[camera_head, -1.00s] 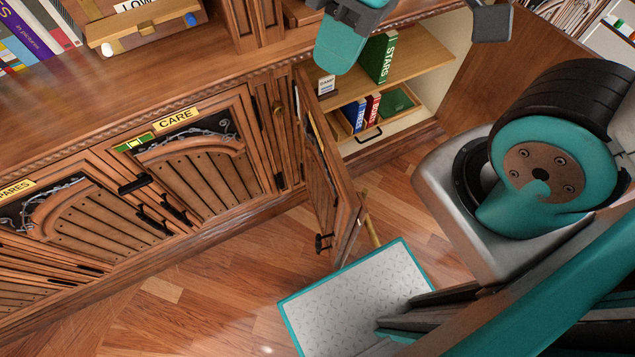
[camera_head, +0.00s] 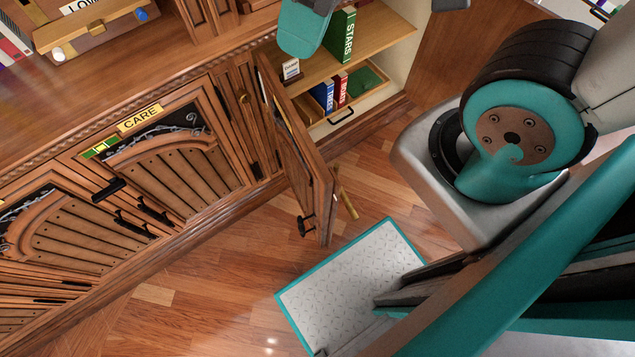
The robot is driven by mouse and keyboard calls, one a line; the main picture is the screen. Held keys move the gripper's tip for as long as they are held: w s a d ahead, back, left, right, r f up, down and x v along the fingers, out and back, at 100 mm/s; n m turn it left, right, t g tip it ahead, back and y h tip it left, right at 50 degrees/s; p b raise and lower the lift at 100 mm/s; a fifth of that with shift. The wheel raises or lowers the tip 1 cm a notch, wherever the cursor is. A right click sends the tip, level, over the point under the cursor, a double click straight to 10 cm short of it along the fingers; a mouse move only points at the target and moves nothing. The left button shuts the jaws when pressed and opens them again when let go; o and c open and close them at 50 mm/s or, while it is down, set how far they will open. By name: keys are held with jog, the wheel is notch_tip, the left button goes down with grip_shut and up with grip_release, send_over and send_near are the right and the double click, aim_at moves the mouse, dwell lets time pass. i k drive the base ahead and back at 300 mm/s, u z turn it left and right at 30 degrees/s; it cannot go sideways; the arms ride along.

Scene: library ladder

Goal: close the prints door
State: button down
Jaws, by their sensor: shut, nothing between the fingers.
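A wooden cabinet door (camera_head: 300,165) stands open, swung out from the cabinet front into the room. It is seen nearly edge-on, and its label cannot be read. A black latch (camera_head: 307,226) sits low near its free edge. The open compartment behind it shows a wooden shelf (camera_head: 385,50), a green STARS book (camera_head: 341,36), a small card on a stand (camera_head: 291,69), and blue and red books in a lower drawer (camera_head: 341,117). A teal part of my arm hangs at the top, in front of the compartment. My gripper's fingers are not visible.
The closed CARE door (camera_head: 180,165) is left of the open one. A brass-coloured bar (camera_head: 346,192) shows just beyond the open door's free edge. A brown panel (camera_head: 460,70) stands right of the compartment. Wooden floor (camera_head: 215,290) is clear in front of the cabinets.

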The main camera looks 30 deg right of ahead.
aim_at(316, 188)
jog(key=z, duration=0.2)
jog(key=k, duration=1.1)
jog(key=u, duration=0.25)
